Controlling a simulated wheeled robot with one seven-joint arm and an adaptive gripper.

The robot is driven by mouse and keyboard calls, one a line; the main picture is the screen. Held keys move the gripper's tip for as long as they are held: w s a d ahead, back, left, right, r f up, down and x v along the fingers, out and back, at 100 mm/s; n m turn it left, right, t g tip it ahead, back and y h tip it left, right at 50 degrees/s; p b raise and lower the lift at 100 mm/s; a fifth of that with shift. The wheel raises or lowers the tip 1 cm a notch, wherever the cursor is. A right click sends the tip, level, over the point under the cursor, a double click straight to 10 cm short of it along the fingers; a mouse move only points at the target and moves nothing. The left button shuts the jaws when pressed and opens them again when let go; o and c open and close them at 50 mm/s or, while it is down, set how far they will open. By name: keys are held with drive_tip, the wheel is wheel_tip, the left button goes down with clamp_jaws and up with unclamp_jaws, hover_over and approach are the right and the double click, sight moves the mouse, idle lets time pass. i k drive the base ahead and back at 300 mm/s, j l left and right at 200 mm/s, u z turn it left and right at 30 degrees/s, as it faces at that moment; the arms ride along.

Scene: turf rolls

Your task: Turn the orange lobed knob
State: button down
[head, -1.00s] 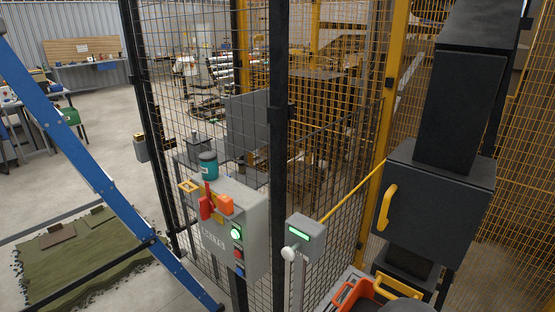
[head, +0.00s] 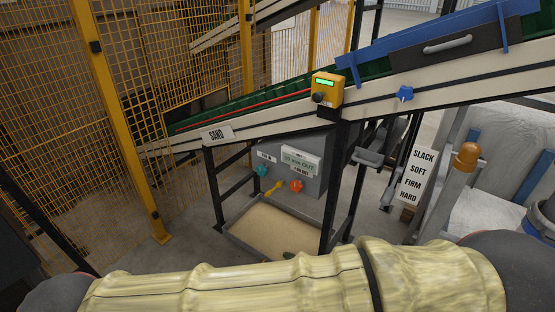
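The orange lobed knob (head: 296,186) is on the lower front of a grey hopper box (head: 312,150) under the sloping conveyor, in the middle of the head view. A small label sits just above it. A teal lobed knob (head: 262,171) is to its left, and a yellow arrow-shaped piece (head: 275,188) lies between and below the two. Nothing touches the orange knob. My gripper is not in the head view. A pale yellow, sleeve-like link of my arm crosses the bottom of the picture, below the knob.
A sand-filled tray (head: 232,236) lies below the knobs. Black frame legs (head: 340,195) stand right of it. The conveyor (head: 375,118) carries a yellow control box (head: 327,90) and a blue lobed knob (head: 404,93). Yellow mesh fencing is left.

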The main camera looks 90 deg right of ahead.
sight(296, 186)
drive_tip(key=z, duration=3.35)
